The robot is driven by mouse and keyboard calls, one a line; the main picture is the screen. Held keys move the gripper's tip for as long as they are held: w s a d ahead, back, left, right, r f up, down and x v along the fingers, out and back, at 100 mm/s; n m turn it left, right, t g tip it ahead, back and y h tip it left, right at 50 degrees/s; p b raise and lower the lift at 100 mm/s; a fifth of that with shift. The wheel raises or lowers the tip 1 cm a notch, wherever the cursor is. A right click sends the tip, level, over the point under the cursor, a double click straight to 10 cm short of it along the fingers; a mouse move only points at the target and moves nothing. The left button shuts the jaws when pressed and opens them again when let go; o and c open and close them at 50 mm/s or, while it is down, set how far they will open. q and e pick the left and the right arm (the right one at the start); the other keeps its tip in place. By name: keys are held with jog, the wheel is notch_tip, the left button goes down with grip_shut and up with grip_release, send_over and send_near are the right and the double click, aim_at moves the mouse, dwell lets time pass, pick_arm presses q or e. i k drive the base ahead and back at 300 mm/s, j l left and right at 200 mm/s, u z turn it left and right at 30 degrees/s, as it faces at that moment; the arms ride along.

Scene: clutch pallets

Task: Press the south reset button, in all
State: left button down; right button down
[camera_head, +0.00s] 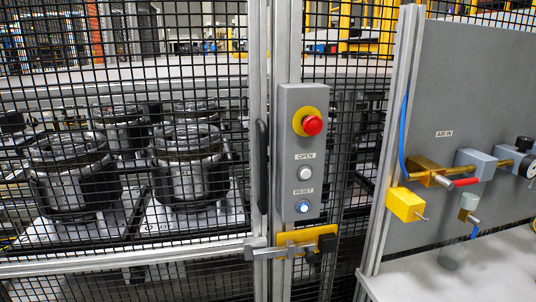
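A grey button box (285,165) is mounted on the fence post in the middle of the head view. Its lowest button, labelled RESET, is the reset button (303,206); it has a blue-lit centre. Above it is a white button (305,173) labelled OPEN. At the top is a red mushroom button (312,125) on a yellow ring. Nothing covers the buttons. No label on the box reads south. Neither of my grippers shows in this view.
A black mesh fence (120,225) fills the left, with dark clutch parts (190,175) on pallets behind it. A yellow latch (295,240) sits below the box. A grey panel (480,80) with air valves and a yellow block (405,205) stands at right, above a pale shelf (450,280).

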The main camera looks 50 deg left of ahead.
aim_at(304, 207)
jog(key=u, duration=1.25)
